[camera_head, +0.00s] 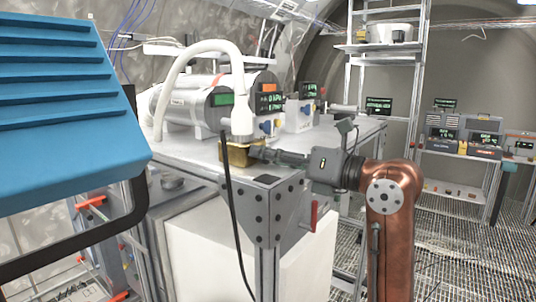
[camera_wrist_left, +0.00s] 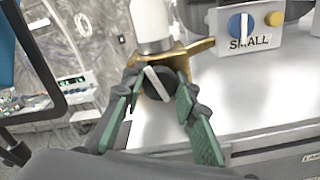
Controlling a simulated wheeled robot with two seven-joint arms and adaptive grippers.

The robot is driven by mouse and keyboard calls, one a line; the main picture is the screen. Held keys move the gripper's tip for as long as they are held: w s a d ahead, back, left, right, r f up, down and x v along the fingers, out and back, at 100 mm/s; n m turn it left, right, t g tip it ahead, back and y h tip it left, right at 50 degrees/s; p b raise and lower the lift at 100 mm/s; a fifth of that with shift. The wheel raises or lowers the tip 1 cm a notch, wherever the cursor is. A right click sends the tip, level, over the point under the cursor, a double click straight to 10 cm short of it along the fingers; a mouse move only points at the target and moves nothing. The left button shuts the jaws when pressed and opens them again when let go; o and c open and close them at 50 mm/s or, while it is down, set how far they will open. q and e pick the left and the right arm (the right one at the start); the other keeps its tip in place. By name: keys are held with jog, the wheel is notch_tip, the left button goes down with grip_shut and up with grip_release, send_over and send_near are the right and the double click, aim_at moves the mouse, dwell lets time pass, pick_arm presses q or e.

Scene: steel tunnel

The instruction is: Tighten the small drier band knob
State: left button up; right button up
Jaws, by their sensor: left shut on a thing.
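The small drier band is a brass clamp (camera_head: 233,157) around the lower end of a white hose (camera_head: 242,105), at the near edge of the steel bench. In the left wrist view the brass band (camera_wrist_left: 197,49) carries a dark round knob with a pale bar across its face (camera_wrist_left: 158,83). My left gripper (camera_head: 258,153) reaches in from the right in the head view. In the wrist view its green-padded fingers (camera_wrist_left: 157,88) lie on both sides of the knob and are shut on it. In the head view the gripper hides the knob. My right gripper is not in view.
A panel marked SMALL (camera_wrist_left: 248,28) with a blue dial and a yellow button stands behind the band. Silver cylinders (camera_head: 205,100) lie on the bench (camera_head: 195,150). A black cable hangs over its front. A blue louvred box (camera_head: 65,110) fills the left foreground.

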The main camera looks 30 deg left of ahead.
pick_arm(q)
jog(key=o, duration=1.2)
jog(key=shift+c, duration=0.2)
jog(key=shift+f, duration=0.1)
